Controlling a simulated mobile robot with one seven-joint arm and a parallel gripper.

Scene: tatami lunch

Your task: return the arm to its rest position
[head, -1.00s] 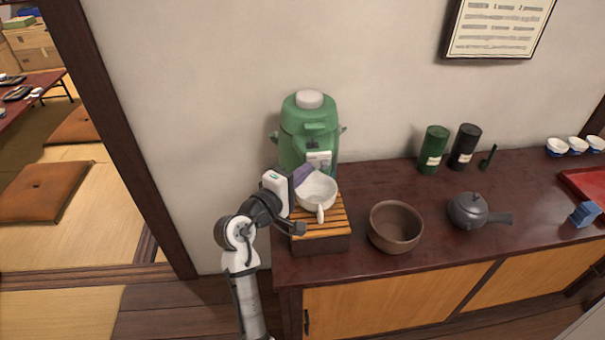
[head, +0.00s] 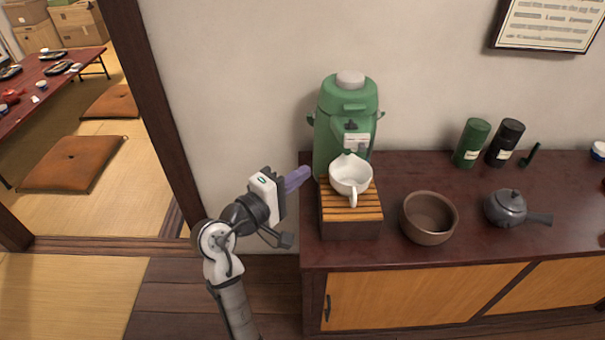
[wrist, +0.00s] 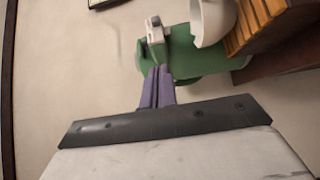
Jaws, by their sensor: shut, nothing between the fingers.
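My gripper (head: 304,176) is shut and empty, its purple fingers pressed together. In the head view it is held in the air left of the wooden slatted stand (head: 352,228) and in front of the green dispenser (head: 329,130). In the wrist view the closed fingers (wrist: 158,86) point toward the green dispenser (wrist: 185,55), apart from anything I can make out. A white cup with a handle (head: 350,174) sits on the stand under the dispenser's spout. It also shows at the top of the wrist view (wrist: 212,20).
On the dark counter (head: 400,168) stand a brown bowl (head: 428,217), a dark teapot (head: 506,208), a green canister (head: 471,143) and a black canister (head: 505,142). A wooden door post (head: 155,100) rises at left. The floor (head: 180,290) left of the counter is clear.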

